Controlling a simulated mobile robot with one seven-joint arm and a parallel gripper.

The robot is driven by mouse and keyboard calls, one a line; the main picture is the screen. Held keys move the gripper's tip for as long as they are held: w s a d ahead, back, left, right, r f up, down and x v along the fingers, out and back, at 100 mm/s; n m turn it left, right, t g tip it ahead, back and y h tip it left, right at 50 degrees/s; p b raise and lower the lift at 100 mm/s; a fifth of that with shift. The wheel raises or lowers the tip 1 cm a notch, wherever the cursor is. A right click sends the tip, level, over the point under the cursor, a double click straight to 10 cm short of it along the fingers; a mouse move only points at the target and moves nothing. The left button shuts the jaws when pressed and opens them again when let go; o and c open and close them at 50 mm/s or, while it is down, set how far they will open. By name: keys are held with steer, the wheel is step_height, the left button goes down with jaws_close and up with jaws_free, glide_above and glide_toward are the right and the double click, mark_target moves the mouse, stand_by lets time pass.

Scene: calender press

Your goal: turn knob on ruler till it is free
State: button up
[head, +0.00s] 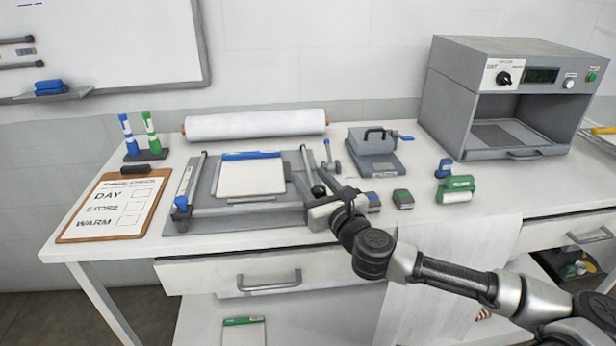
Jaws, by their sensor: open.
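A grey board (232,208) lies on the table with a white sheet (250,180) held under a blue-edged strip. A ruler-like bar (189,178) stands along its left side, with a blue clamp or knob (181,203) at its near end. Another thin bar (306,166) runs along the right side, with a round black knob (318,190) near its lower end. My gripper (318,207) is open at the board's right front corner, close to the black knob. Whether its fingers touch the knob cannot be told. My wrist hides part of that corner.
A clipboard (113,207) and marker stand (146,155) are at the left. A white roll (255,125) lies behind the board. An oven (508,95) stands back right.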

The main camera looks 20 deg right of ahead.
steer(key=c, duration=1.1)
steer(key=shift+n+y, duration=0.4)
steer(key=shift+y, duration=0.2)
steer(key=n+y+p, duration=0.1)
steer(key=y, duration=0.1)
steer(key=a+n+g+y+p, duration=0.1)
steer(key=n+y, duration=0.1)
steer(key=n+g+y, duration=0.1)
steer(key=y, duration=0.1)
steer(key=shift+s+a+r+n+y+p, duration=0.2)
steer(key=shift+a+n+y+p, duration=0.1)
steer(key=shift+y+p, duration=0.1)
steer(key=shift+o, duration=0.2)
steer(key=n+g+y, duration=0.1)
steer(key=n+g+y+p, duration=0.1)
steer(key=a+n+g+y+p, duration=0.1)
steer(key=y, duration=0.1)
steer(key=shift+s+f, duration=0.1)
steer(key=shift+s, duration=0.2)
steer(key=shift+s+a+f+n+g+y+p, duration=0.1)
steer(key=shift+s+a+n+g+y+p, duration=0.1)
steer(key=shift+n+g+y+p, duration=0.4)
steer(key=shift+s+a+n+g+y+p, duration=0.15)
steer(key=shift+n+g+y+p, duration=0.1)
steer(key=shift+n+g+y, duration=0.55)
